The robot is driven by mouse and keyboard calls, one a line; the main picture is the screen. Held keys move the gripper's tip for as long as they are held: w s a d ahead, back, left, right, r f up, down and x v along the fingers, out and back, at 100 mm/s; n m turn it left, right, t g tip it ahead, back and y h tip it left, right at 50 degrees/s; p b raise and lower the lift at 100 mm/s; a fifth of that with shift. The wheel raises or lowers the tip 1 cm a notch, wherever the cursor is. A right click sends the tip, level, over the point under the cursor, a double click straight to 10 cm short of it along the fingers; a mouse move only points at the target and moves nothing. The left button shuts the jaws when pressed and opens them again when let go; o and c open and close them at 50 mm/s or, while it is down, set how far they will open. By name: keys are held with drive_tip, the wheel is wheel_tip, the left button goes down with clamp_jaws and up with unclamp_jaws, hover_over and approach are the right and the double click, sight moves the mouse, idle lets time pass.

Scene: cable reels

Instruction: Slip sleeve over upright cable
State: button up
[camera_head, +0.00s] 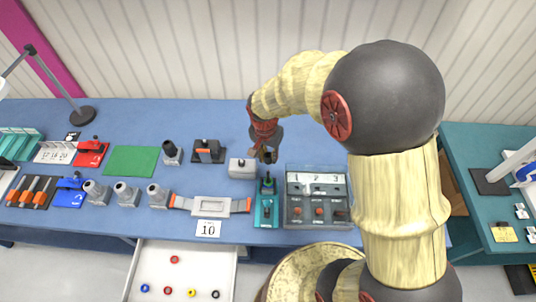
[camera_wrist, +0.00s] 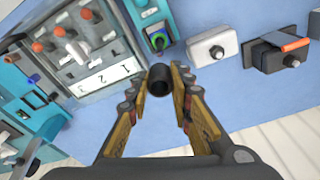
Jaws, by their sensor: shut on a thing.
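My gripper (camera_head: 265,154) is shut on a short black sleeve (camera_wrist: 160,82), a hollow tube whose round opening faces the wrist camera. The sleeve sits between the two fingertips. A teal holder (camera_head: 267,210) stands on the blue table just in front of my gripper in the head view. At its back end is a green and dark upright piece (camera_head: 267,184), which seems to be the upright cable. In the wrist view this piece, with a green ring (camera_wrist: 158,40), shows beyond the sleeve and apart from it. The sleeve's height above it is hard to tell.
A grey box with a knob (camera_head: 242,168) stands close to the left of the holder. A grey panel numbered 1, 2, 3 (camera_head: 318,180) stands close to its right. Blue table behind is clear.

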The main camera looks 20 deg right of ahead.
drive_tip(key=shift+s+f, duration=0.1)
drive_tip(key=shift+f, duration=0.3)
drive_tip(key=shift+f+b, duration=1.4)
drive_tip(key=shift+f, duration=0.7)
drive_tip(key=shift+a, duration=0.1)
drive_tip(key=shift+f+b, duration=0.8)
drive_tip(key=shift+f, duration=0.05)
drive_tip(key=shift+f+b, duration=0.65)
drive_tip(key=shift+f, duration=0.2)
drive_tip(key=o, duration=0.8)
